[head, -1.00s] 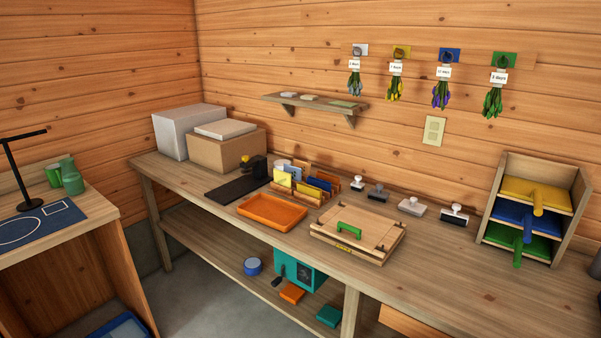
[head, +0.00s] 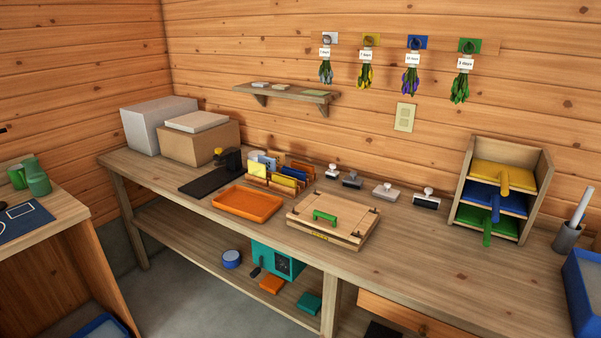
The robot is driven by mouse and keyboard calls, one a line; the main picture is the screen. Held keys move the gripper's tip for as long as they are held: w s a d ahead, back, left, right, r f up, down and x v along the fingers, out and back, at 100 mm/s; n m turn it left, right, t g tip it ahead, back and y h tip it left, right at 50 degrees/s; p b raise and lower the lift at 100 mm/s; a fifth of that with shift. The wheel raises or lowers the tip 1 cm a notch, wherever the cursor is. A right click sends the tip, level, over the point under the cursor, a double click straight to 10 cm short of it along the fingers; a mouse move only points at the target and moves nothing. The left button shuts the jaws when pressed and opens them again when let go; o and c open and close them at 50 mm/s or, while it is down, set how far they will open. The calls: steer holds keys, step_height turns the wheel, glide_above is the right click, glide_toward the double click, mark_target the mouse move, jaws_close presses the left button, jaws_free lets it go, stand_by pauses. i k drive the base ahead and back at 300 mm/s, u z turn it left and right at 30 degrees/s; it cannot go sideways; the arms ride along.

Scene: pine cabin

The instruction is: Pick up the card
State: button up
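Small flat card-like pieces (head: 314,93) also lie on the wall shelf. I cannot tell which of these is the card of the task. The wooden rack (head: 301,178) stands behind an orange tray (head: 247,203). My gripper is not in view.
The workbench (head: 440,265) has free room at its front right. A wooden press with a green handle (head: 325,216), several stamps (head: 384,191), a rack of coloured trays (head: 503,175) and boxes (head: 159,125) stand on it. A blue bin (head: 590,300) is at the right edge.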

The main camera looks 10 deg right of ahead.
mark_target(280, 157)
steer(key=u, duration=0.35)
steer(key=i, duration=0.65)
steer(key=u, duration=0.8)
steer(key=i, duration=0.65)
steer(key=u, duration=0.55)
steer(key=i, duration=0.95)
steer(key=u, duration=0.1)
